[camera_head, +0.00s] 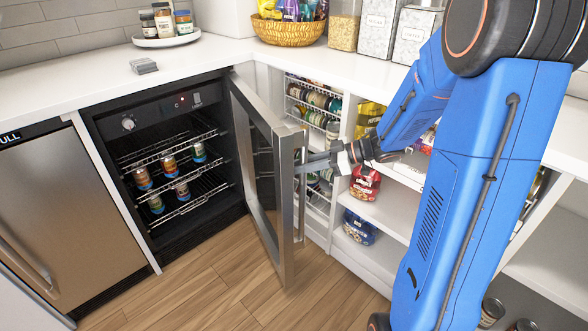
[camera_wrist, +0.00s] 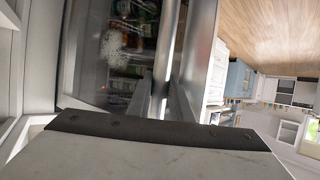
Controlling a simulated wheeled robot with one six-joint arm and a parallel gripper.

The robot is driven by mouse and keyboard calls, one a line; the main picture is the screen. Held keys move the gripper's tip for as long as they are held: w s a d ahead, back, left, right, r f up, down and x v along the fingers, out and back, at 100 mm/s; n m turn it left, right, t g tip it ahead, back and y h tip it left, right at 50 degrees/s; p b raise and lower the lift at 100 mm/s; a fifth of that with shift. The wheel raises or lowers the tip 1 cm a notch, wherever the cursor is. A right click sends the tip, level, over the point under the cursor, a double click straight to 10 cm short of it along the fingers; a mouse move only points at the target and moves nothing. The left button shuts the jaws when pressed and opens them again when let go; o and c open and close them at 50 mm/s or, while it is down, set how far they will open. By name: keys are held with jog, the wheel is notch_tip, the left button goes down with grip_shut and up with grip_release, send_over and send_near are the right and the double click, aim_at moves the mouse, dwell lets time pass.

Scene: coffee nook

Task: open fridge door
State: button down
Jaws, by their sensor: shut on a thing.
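The fridge door (camera_head: 268,170) stands wide open in the head view, swung out to the right of the fridge (camera_head: 165,160). It has a metal frame and a glass pane. Its metal handle (camera_head: 301,205) is a vertical bar on the outer side of the door. My gripper (camera_head: 308,162) reaches in from the right and is shut on the handle. The fingertips are partly hidden against the bar. In the wrist view the handle bar (camera_wrist: 167,45) runs up from the gripper beside the door frame, and the glass lies to its left.
Cans (camera_head: 170,165) stand on wire racks inside the fridge. A second metal appliance (camera_head: 70,210) stands at left. The wooden floor (camera_head: 200,290) in front of the fridge is clear.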

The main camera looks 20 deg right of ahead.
jog(key=shift+w+d+r+n+g, duration=0.1)
jog(key=shift+w+d+n+g, duration=0.1)
jog(key=shift+d, duration=0.35)
jog(key=shift+w+d+n+g, duration=0.1)
jog(key=shift+w+d+g, duration=0.1)
jog(key=shift+d, duration=0.35)
jog(key=c, duration=1.6)
grip_release()
jog(key=shift+s, duration=0.1)
